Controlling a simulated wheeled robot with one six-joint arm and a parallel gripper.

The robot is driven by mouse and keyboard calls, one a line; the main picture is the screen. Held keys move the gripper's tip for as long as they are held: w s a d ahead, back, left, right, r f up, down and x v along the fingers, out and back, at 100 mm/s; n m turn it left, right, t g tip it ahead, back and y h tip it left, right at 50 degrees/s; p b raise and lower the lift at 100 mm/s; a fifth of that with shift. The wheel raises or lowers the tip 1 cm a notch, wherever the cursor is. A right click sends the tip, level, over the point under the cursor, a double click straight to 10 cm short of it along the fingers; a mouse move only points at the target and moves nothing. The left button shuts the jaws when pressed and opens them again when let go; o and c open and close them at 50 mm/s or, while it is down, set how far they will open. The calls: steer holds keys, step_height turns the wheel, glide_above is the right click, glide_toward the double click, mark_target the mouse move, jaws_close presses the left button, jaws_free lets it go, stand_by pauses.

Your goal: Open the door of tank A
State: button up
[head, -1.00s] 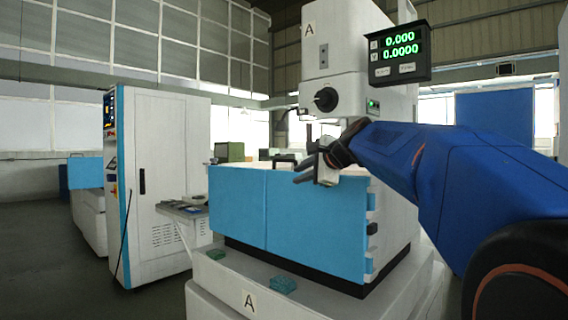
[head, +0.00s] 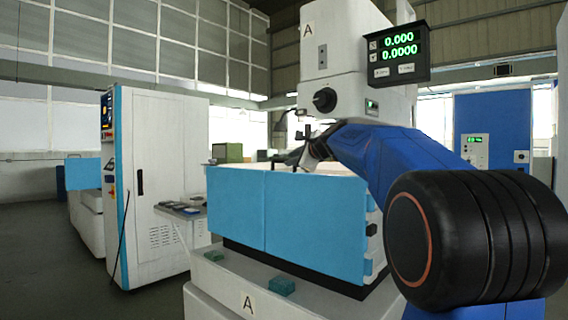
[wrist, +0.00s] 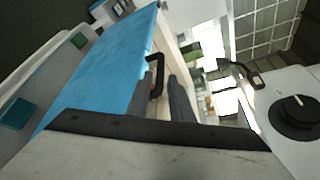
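Tank A's blue door (head: 285,210) stands upright across the front of the machine marked A, and looks closed. Its hinge-like blocks show at the right edge. The door also fills the left of the wrist view (wrist: 105,75). A black bracket-shaped handle (wrist: 157,68) sits at its upper edge. My gripper (wrist: 160,80) is open, its two dark fingers pointing toward the handle. The handle appears between the fingertips; I cannot tell whether they touch it. In the head view my gripper (head: 308,150) is above the door's top edge, partly hidden by my blue arm.
The machine's white head with a black knob (head: 325,100) rises close behind my gripper. A readout box (head: 400,55) hangs at upper right. Green blocks (head: 282,286) lie on the base ledge before the door. A white cabinet (head: 160,180) stands left, with open floor beyond.

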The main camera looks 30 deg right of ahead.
steer(key=x, duration=0.6)
steer(key=shift+w+f, duration=0.15)
steer(key=shift+w, duration=0.15)
jaws_close()
